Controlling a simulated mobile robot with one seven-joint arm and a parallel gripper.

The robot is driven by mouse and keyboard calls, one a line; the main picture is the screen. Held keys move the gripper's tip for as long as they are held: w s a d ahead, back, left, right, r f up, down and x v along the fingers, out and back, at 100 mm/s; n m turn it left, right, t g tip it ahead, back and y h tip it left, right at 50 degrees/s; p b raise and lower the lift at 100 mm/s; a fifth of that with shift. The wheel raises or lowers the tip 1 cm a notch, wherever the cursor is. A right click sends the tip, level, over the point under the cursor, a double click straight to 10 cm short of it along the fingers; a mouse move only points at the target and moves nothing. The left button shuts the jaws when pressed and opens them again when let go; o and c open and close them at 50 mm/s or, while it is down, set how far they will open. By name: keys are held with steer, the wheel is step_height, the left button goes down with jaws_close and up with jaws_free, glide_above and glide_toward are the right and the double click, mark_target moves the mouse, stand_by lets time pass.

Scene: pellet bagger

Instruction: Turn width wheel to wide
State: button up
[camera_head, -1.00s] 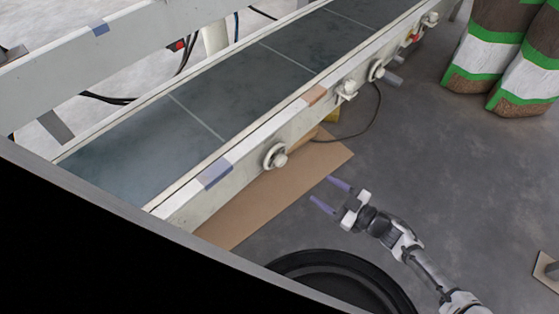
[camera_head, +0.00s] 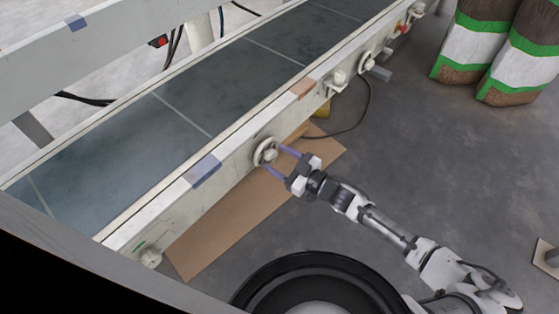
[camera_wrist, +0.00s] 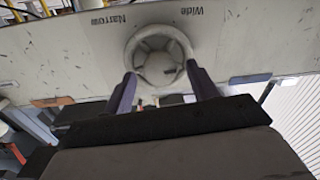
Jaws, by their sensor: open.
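The width wheel (camera_head: 266,152) is a pale round handwheel with a hub, mounted on the outer side of the conveyor's side rail. In the wrist view the wheel (camera_wrist: 160,55) is straight ahead, with the words "Narrow" (camera_wrist: 108,21) and "Wide" (camera_wrist: 191,12) upside down on the panel beside it. My gripper (camera_head: 278,161) is open, its two purple fingers pointing at the wheel. In the wrist view my gripper (camera_wrist: 163,88) has one finger at each side of the wheel's lower part. I cannot tell whether the fingers touch the rim.
The conveyor belt (camera_head: 170,130) runs diagonally behind the rail. Other fittings (camera_head: 337,80) stick out along the same rail farther right. A cardboard sheet (camera_head: 215,225) lies on the floor below. Filled bags (camera_head: 468,45) stand at the upper right. The grey floor between is mostly clear.

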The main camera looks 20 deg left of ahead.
steer(key=shift+a, duration=0.1)
steer(key=c, duration=1)
steer(key=shift+r+p, duration=0.1)
steer(key=shift+p, duration=0.25)
steer(key=n+h+p, duration=0.1)
steer(key=n+p, duration=0.5)
steer(key=n, duration=0.4)
steer(key=shift+s+p, duration=0.1)
steer(key=shift+p, duration=0.2)
steer(key=shift+n, duration=0.3)
